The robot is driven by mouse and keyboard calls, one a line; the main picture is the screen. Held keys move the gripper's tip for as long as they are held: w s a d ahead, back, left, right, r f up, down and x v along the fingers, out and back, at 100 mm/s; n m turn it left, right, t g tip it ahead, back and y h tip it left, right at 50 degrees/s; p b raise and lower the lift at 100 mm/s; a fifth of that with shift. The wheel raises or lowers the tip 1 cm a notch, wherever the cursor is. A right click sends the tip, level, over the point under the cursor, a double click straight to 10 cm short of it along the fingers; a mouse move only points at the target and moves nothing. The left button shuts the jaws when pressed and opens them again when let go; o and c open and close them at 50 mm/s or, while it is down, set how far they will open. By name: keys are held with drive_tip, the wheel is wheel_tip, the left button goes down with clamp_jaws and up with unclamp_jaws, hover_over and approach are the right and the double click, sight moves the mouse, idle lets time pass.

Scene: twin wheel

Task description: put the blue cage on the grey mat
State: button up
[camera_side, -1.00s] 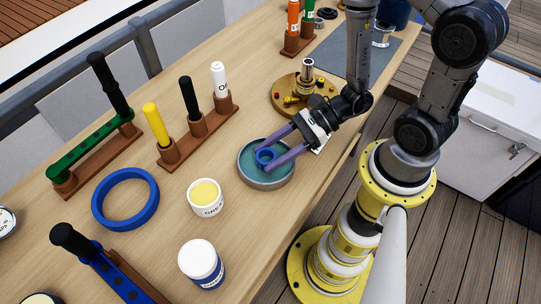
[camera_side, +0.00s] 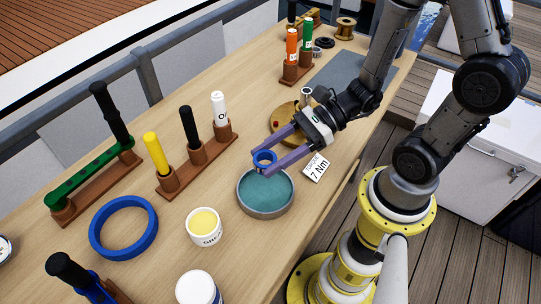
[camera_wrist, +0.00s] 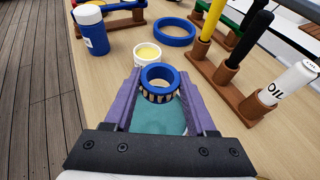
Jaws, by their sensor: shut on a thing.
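The blue cage (camera_side: 264,158) is a small blue ring with slots around its side, which show in the wrist view (camera_wrist: 159,84). My gripper (camera_side: 267,163) is shut on it, with one purple finger on each side. It is held upright above the round teal-bottomed dish (camera_side: 265,207), apart from it. In the wrist view the dish (camera_wrist: 160,118) shows below, between the fingers. The grey mat (camera_side: 340,70) lies flat at the far end of the table, behind my arm, which hides part of it.
A brass round plate with a post (camera_side: 285,118) stands between the dish and the mat. A 7 Nm card (camera_side: 317,168) lies right of the dish. A grease tub (camera_side: 204,227), a large blue ring (camera_side: 124,228) and marker racks (camera_side: 197,145) stand to the left.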

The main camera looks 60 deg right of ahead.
clamp_jaws()
wheel_tip(320, 180, up, 11)
drive_tip(key=s+d+f+n+g, duration=0.55)
drive_tip(key=f+n+g, duration=0.25)
drive_tip(key=n+g, duration=0.35)
drive_tip(key=s+d+f+n+g+h, duration=0.2)
drive_tip(key=d+n+g+h, duration=0.6)
drive_tip(key=d+n, duration=0.15)
drive_tip(key=w+d+r+n+t+h, duration=0.1)
drive_tip(key=w+d+n+h, duration=0.1)
drive_tip(key=d+n+h, duration=0.5)
drive_tip(key=w+d+r+n+t+h, duration=0.15)
drive_tip(key=d+n+h, duration=0.3)
drive_tip(key=d, duration=0.45)
drive_tip(key=w+d+r+n+t+h, duration=0.6)
drive_tip(key=w+d+r+n+t, duration=0.25)
drive_tip(key=w+d, duration=0.35)
wheel_tip(320, 180, down, 14)
drive_tip(key=a, duration=0.1)
drive_tip(key=shift+w+r+m, duration=0.15)
drive_tip(key=shift+r+m, duration=0.05)
drive_tip(key=shift+m, duration=0.1)
drive_tip(key=shift+a+y, duration=0.1)
drive_tip(key=shift+y, duration=0.15)
